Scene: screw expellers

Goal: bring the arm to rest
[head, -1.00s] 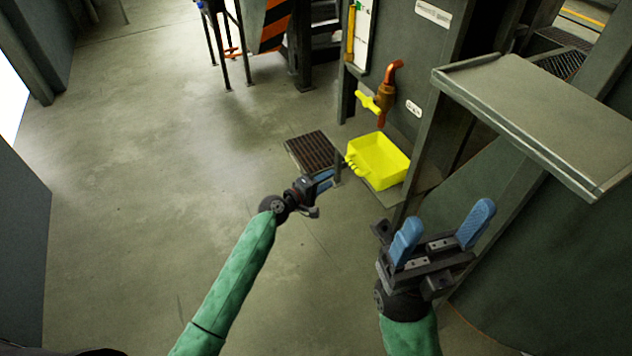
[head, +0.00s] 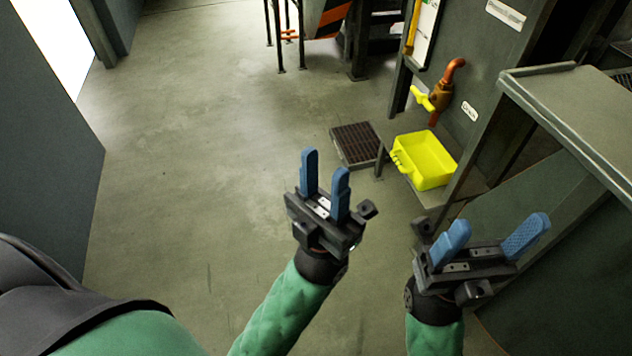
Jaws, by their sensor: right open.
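My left gripper (head: 326,163) is near the middle of the head view, at the end of a green-sleeved arm. Its two blue fingers point up the picture with a narrow gap between them, and nothing is held. My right gripper (head: 499,229) is at the lower right. Its blue fingers are wide apart and empty. Both grippers show in front of the floor and the machine side, apart from each other.
A yellow tray (head: 425,160) stands below an orange pipe with a yellow-handled valve (head: 439,97). A dark floor grate (head: 357,144) lies beside it. A grey metal ledge (head: 570,110) is at the right, close to my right gripper. The floor (head: 190,150) at left is open.

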